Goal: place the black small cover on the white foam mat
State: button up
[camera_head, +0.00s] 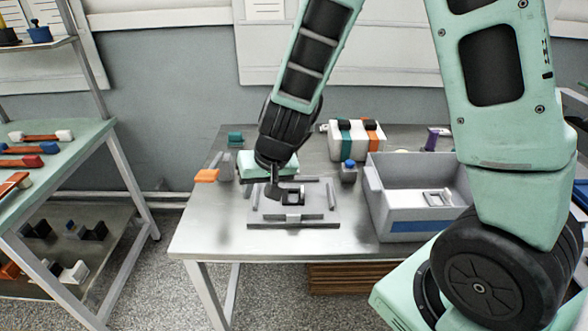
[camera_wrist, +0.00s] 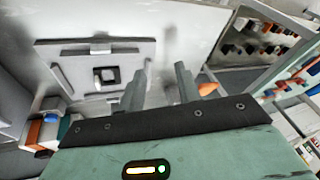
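A small black square piece (camera_head: 291,197), which looks like the black small cover, sits at the middle of a grey fixture plate (camera_head: 262,222) on the metal table. It also shows in the wrist view (camera_wrist: 112,76), with a pale piece at its side. My gripper (camera_head: 272,190) points down at the left part of the plate, just left of the black piece. In the wrist view the two fingers (camera_wrist: 161,85) stand apart with nothing between them. The white floor (camera_head: 402,196) inside the grey bin may be the white foam mat; I cannot tell surely. A pale square frame (camera_head: 437,198) lies on it.
The grey bin (camera_head: 405,227) with raised walls stands right of the plate. A white block with coloured strips (camera_head: 357,146), a blue-topped piece (camera_head: 349,170) and an orange piece (camera_head: 206,175) stand around the plate. A shelf rack (camera_head: 62,188) is at left. The table's front-left is clear.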

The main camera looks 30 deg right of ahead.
jog(key=w+d+r+m+h+p, duration=0.2)
jog(key=d+r+p, duration=0.15)
jog(key=d, duration=0.35)
jog(key=m+h+p, duration=0.2)
jog(key=p, duration=0.1)
send_near(302, 188)
jog(key=shift+w+d+f+g+b, duration=0.15)
jog(key=shift+w+f+b, duration=0.25)
jog(key=shift+f+b, duration=0.15)
jog(key=shift+w+d+f+g+b, duration=0.1)
jog(key=shift+w+f+g+b, duration=0.05)
jog(key=shift+w+f+b, duration=0.35)
jog(key=shift+s+p+x, duration=0.15)
jog(key=shift+p+x, duration=0.3)
jog(key=shift+x, duration=1.1)
jog(key=shift+s+p+x, duration=0.15)
jog(key=shift+p+x, duration=0.25)
jog(key=shift+x, duration=1.2)
jog(key=shift+f, duration=0.1)
grip_shut()
